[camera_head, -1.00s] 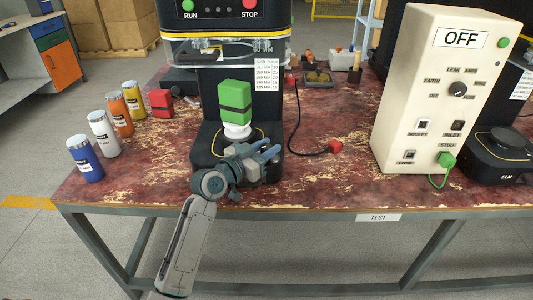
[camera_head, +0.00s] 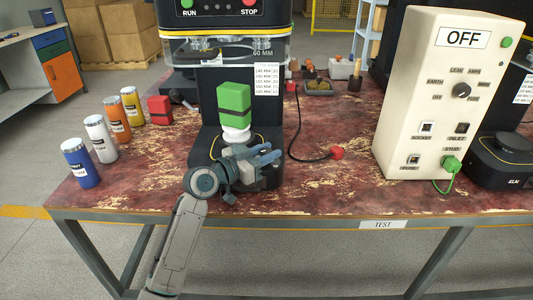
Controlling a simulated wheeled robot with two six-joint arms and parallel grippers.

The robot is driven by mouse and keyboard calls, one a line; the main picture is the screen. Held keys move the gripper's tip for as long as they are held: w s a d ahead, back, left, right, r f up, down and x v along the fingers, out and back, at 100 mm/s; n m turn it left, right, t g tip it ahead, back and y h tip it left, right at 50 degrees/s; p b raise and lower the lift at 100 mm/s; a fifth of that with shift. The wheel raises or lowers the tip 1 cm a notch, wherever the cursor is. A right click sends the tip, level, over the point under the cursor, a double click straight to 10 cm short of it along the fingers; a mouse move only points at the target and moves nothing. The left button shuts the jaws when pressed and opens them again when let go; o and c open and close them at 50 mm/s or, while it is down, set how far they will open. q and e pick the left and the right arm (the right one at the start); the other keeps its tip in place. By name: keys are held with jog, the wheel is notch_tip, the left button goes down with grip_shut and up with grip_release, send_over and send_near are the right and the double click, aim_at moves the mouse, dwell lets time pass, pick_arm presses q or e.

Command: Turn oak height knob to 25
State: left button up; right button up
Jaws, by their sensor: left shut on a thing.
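The middle seamer (camera_head: 208,148) stands on the worn red bench, with a green block with a dark band (camera_head: 234,103) on its white round chuck (camera_head: 236,136). My left gripper (camera_head: 268,157) is at the front of this seamer's base. It is shut on the height knob there, which the jaws hide along with any name plate and scale. A size chart (camera_head: 266,79) is on the column, and "60 MM" shows above it. The number the knob points to cannot be read. My right gripper is not in view.
Blue, white, orange and yellow cans (camera_head: 81,163) stand at the left, by a red block (camera_head: 159,110). A cream tester reading OFF (camera_head: 405,110) and the ELM seamer (camera_head: 503,155) stand at right. A black cable with a red plug (camera_head: 337,153) lies between.

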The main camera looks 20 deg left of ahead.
pick_arm(q)
jog(key=o, duration=1)
jog(key=shift+c, duration=0.2)
jog(key=v, duration=1)
jog(key=shift+s+a+b, duration=0.25)
jog(key=shift+s+b, duration=0.1)
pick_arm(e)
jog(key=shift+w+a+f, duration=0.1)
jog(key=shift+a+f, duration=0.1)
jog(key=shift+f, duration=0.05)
